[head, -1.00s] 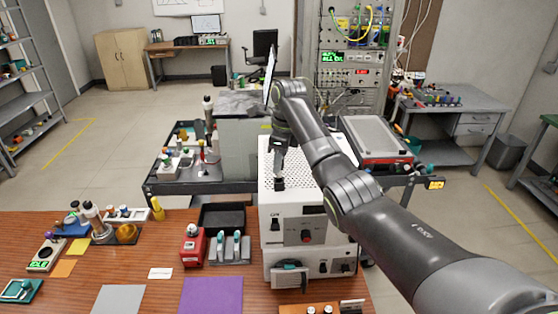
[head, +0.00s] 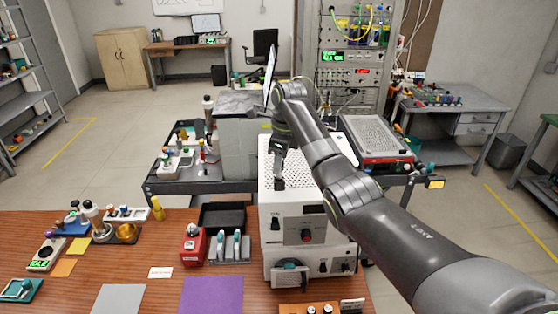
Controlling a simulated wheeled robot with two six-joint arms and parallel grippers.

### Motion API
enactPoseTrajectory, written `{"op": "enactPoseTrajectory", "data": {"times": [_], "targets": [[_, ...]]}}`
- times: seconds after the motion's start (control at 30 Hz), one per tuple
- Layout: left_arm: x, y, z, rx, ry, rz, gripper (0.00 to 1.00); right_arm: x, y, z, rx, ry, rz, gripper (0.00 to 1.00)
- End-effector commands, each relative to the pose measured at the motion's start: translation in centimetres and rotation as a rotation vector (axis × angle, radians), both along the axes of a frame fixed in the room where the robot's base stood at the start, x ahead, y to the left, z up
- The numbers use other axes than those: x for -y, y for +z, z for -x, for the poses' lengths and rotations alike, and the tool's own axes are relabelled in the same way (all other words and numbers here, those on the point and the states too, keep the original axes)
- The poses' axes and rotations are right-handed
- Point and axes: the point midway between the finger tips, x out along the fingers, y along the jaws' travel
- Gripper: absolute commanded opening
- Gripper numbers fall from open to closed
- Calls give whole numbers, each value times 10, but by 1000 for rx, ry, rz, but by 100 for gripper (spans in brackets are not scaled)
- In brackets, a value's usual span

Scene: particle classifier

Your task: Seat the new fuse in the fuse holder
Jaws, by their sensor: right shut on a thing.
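My right gripper (head: 280,183) points down at the top front edge of the white instrument (head: 290,224), seen from behind my arm. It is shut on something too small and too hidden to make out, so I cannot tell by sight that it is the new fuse. The instrument has a perforated top, a dark switch and a red knob on its front. I cannot pick out the fuse holder for certain. A grey stand (head: 230,258) with two teal-topped pieces is left of the instrument. My left gripper is out of view.
A red box (head: 193,247) and a black tray (head: 222,215) stand left of the instrument. A purple mat (head: 212,296) and grey mat (head: 118,299) lie at the front of the wooden bench. A cart (head: 195,186) stands behind. Small gear crowds the bench's left side.

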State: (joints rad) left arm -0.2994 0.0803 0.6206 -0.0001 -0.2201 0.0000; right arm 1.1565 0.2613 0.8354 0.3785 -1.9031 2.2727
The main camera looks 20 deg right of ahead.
Motion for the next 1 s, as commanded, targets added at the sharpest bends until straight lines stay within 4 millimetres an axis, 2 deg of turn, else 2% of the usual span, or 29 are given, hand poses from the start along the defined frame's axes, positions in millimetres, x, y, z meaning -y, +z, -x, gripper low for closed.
{"op": "enactPoseTrajectory", "data": {"times": [1.0], "targets": [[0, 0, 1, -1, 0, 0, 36, 0, -26, 0, -1, 0, 0, 2]]}}
